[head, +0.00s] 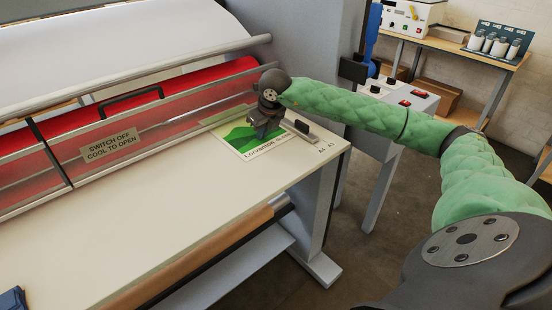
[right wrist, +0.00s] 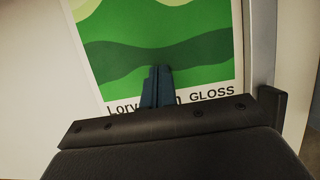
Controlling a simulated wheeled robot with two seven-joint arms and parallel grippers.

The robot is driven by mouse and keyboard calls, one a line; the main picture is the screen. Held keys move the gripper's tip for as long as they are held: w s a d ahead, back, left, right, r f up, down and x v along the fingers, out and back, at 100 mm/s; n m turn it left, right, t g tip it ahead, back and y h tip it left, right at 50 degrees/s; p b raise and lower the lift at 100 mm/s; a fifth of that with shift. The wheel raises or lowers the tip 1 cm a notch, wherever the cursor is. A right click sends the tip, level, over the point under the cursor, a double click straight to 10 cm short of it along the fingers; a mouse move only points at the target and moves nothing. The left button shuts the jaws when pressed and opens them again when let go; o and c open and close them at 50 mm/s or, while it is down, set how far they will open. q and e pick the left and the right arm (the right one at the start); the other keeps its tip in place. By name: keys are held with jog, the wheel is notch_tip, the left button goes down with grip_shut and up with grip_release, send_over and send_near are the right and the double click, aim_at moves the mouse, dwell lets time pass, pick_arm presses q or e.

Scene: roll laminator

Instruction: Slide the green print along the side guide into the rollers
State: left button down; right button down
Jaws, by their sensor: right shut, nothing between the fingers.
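The green print (head: 240,140) lies flat on the cream feed table at its right end, its far part close to the clear guard in front of the red rollers (head: 190,90). In the right wrist view the print (right wrist: 190,75) shows green hills and a white border with lettering. The side guide (head: 301,131) is a low bar with a dark block along the print's right side; it shows at the right in the wrist view (right wrist: 258,60). My right gripper (head: 264,132) is shut and empty, its fingertips (right wrist: 160,72) over the lower middle of the print. Contact is unclear.
The feed table (head: 130,220) is bare to the left of the print. A clear guard with a sign (head: 110,147) and a handle fronts the rollers. A control box with switches (head: 405,97) stands right of the machine. A blue object (head: 12,299) sits at the lower left.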

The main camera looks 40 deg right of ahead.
aim_at(248, 127)
jog(key=shift+a+f, duration=0.1)
jog(key=shift+f, duration=0.15)
jog(key=shift+w+r+b, duration=0.15)
jog(key=shift+w+b, duration=0.35)
jog(key=shift+w, duration=1.45)
jog(key=shift+w, duration=0.15)
jog(key=shift+w+r+b, duration=0.1)
jog(key=shift+w+b, duration=0.4)
jog(key=shift+w, duration=1.05)
jog(key=shift+w+b, duration=0.2)
jog(key=shift+b, duration=0.1)
jog(key=shift+w+d+b, duration=0.1)
jog(key=shift+d+b, duration=0.15)
jog(key=shift+b, duration=0.1)
